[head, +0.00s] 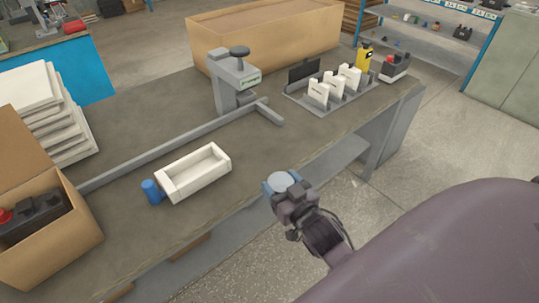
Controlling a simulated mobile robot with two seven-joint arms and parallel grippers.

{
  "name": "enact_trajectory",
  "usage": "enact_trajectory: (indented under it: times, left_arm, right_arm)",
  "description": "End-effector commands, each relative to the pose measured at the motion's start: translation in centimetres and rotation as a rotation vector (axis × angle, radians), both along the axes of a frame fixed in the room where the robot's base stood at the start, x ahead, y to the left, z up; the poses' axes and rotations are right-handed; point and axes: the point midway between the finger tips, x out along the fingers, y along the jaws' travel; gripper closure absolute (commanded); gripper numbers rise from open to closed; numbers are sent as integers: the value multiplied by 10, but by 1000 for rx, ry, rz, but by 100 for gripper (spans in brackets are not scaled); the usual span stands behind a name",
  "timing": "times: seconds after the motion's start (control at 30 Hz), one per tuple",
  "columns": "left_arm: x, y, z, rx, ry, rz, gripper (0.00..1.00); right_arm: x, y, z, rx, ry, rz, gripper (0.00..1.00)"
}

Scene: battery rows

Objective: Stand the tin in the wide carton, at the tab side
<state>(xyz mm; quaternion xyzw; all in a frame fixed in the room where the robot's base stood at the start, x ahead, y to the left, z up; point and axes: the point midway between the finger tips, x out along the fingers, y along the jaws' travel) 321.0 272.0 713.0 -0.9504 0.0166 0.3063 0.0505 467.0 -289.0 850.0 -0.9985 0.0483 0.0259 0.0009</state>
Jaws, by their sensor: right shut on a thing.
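My right gripper (282,192) is shut on a round tin with a pale top (281,181) and blue at its side. It holds the tin at the front edge of the workbench, to the right of a white open box (176,193). The white box is long, looks empty inside, and lies on the bench. A small blue cylinder (151,191) stands at its left end; I cannot tell whether they touch. My left gripper is not in view.
A grey clamp-like stand (231,82) with a long rail (150,153) crosses the bench. A rack of white packs (333,88) stands at the back right. A brown box (62,249) with a dark battery is at the left. The bench front-middle is clear.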

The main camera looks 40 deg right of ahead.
Motion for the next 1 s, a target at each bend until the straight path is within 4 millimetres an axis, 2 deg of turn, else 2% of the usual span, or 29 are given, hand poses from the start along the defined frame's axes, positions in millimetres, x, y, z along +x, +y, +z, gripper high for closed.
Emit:
enact_trajectory:
  times: [0.03,0.1,0.2,0.3,0.5,0.77,0.87,1.0]
  left_arm:
    - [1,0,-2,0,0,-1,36]
    - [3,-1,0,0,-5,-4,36]
    - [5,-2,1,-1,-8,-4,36]
    - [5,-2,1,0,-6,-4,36]
    - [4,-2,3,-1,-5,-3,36]
    - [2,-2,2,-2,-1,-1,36]
    - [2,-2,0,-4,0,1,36]
    - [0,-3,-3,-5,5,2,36]
  right_arm:
    - [-5,-15,-17,-3,5,-12,66]
    - [-11,-34,-32,-3,5,-26,66]
    - [-18,-57,-46,-3,1,-39,66]
    - [-22,-74,-51,-2,-2,-42,66]
    - [-21,-72,-44,-1,-6,-21,66]
    - [-20,-71,-44,0,-5,-21,66]
    - [-13,-72,-44,-1,-5,-20,66]
    - [13,-75,-44,0,-6,-19,66]
